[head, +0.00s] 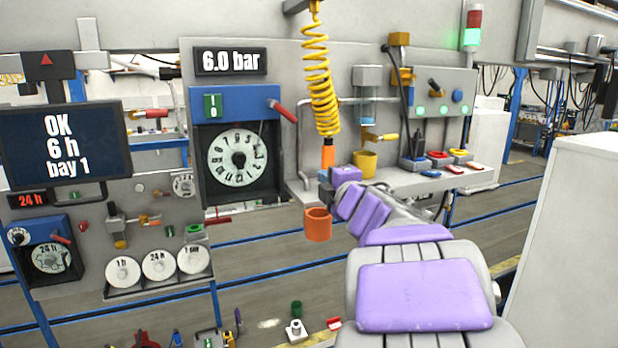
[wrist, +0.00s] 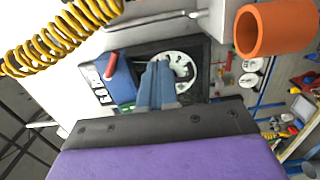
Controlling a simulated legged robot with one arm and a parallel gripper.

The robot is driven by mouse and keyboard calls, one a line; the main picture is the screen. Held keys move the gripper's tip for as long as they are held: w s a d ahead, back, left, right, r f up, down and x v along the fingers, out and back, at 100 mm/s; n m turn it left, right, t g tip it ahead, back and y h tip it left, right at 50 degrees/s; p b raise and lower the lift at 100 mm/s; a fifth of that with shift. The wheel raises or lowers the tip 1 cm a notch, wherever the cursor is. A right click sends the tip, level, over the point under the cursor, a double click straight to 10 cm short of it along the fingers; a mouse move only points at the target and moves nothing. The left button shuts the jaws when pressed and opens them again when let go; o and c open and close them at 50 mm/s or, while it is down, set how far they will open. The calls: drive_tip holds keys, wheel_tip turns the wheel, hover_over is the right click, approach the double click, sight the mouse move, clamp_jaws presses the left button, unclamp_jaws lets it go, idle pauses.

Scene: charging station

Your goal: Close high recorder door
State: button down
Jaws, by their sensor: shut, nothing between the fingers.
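The high recorder (head: 238,150) is on the wall panel left of centre. It has a blue upper part (head: 235,103) with a green switch, a red handle (head: 284,111) at its right, and a white round dial in a dark frame below. I cannot tell surely how far its door stands open. In the wrist view the dial (wrist: 180,68) and blue part (wrist: 118,82) show beyond my fingers. My gripper (wrist: 158,70) is shut and empty, overlapping the recorder in that view, with no clear contact. In the head view my arm reaches forward and hides most of the gripper.
A yellow coiled hose (head: 320,80) hangs right of the recorder. An orange cup (head: 318,224) is near my gripper. A low recorder (head: 47,255) and a screen (head: 65,148) are at left. A shelf with a yellow cup (head: 365,163) is at right. A white cabinet (head: 565,240) stands far right.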

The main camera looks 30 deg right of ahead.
drive_tip(key=s+n+g+y+b, duration=0.2)
drive_tip(key=s+n+g+y, duration=0.15)
drive_tip(key=n+y, duration=0.75)
drive_tip(key=w+a+m+y+p, duration=0.2)
drive_tip(key=w+a+p, duration=0.1)
drive_tip(key=w, duration=0.8)
drive_tip(key=shift+a+f, duration=0.15)
drive_tip(key=shift+a, duration=0.45)
drive_tip(key=shift+w+a, duration=0.1)
drive_tip(key=shift+a, duration=0.15)
